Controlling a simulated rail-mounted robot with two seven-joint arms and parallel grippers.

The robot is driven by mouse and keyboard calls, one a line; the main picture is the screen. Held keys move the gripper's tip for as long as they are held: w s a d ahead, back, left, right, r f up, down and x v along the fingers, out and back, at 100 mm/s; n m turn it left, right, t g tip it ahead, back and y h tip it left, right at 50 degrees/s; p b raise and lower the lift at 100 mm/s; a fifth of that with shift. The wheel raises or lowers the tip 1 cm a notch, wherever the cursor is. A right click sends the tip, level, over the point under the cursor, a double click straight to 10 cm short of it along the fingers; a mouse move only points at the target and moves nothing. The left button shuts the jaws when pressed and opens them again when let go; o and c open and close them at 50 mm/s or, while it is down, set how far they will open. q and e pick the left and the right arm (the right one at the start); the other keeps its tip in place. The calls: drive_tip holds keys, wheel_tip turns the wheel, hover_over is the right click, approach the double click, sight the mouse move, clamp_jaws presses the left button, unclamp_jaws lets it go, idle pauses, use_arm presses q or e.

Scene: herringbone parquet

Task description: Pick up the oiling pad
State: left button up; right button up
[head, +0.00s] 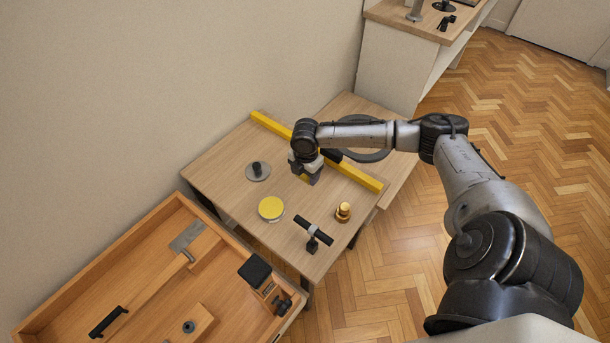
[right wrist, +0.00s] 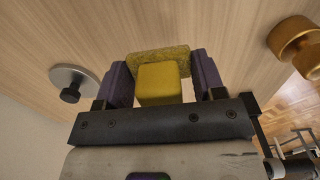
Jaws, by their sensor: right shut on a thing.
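The oiling pad (right wrist: 160,84) shows in the right wrist view as a smooth yellow block on a wider, rough yellow base. My right gripper (right wrist: 162,78) has its two dark fingers on either side of the block and is shut on it. In the head view, my right gripper (head: 306,175) points down at the small wooden table, and only a bit of yellow shows by its fingers. Whether the pad touches the tabletop I cannot tell. My left gripper is not in view.
On the table (head: 226,160) are a long yellow bar (head: 355,172) behind the gripper, a grey disc with black knob (head: 258,172), a round yellow-topped tin (head: 271,208), a brass piece (head: 343,211) and a black T-handled tool (head: 313,235). A wooden tray-like bench (head: 75,285) stands front left.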

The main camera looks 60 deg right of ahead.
drive_tip(key=s+r+p, duration=0.5)
drive_tip(key=s+r, duration=0.1)
drive_tip(key=s, duration=0.5)
drive_tip(key=shift+s+r, duration=0.25)
drive_tip(key=shift+s, duration=0.05)
